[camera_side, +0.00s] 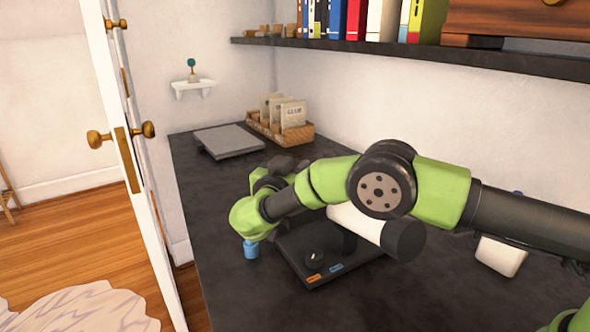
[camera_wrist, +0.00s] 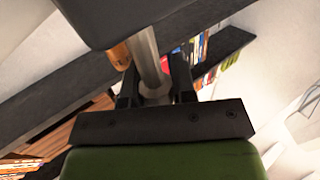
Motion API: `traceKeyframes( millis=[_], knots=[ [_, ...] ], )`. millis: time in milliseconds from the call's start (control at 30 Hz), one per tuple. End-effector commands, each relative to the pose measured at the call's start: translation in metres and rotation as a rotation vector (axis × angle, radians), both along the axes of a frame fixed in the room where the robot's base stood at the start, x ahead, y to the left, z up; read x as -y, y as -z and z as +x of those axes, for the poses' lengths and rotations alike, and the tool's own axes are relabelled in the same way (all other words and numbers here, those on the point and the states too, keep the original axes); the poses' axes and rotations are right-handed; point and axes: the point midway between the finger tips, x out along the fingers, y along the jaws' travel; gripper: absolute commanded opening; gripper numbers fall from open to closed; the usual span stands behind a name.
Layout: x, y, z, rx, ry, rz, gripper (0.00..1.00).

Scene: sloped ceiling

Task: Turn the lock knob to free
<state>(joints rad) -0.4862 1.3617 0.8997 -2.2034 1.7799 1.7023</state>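The lock knob (camera_side: 315,257) is a small dark round knob with a white mark. It sits on the black base plate (camera_side: 295,254) of a device on the dark desk. An orange label (camera_side: 313,278) and a blue label (camera_side: 336,268) are beside it. My gripper (camera_wrist: 155,78) shows in the wrist view with its two black fingers apart. A grey metal rod (camera_wrist: 149,52) shows between them; I cannot tell whether they touch it. In the side view my wrist is left of the knob, and the fingers are not clear. The knob is not recognisable in the wrist view.
A white cylinder (camera_side: 358,220) with a dark end lies across the area behind the knob. A small blue cylinder (camera_side: 250,250) is left of the base. A grey flat slab (camera_side: 228,141) and a wooden card box (camera_side: 280,130) stand farther back. A shelf (camera_side: 400,55) hangs above.

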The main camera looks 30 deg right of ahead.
Motion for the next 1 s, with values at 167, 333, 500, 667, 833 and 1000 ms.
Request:
traceKeyframes(
  millis=[167, 333, 500, 667, 833, 1000],
  knots=[
    [0.0001, 0.0002, -0.0005, -0.001, -0.003, 0.0, 0.01],
    [-0.0002, 0.0, -0.0003, -0.003, -0.042, -0.001, 0.01],
    [-0.0011, 0.0001, 0.0008, -0.005, -0.132, -0.002, 0.01],
    [-0.0023, 0.0004, 0.0023, -0.007, -0.253, -0.002, 0.01],
    [-0.0042, 0.0006, 0.0037, -0.006, -0.387, 0.0, 0.01],
    [-0.0062, 0.0008, 0.0048, -0.006, -0.503, 0.001, 0.01]
  ],
)
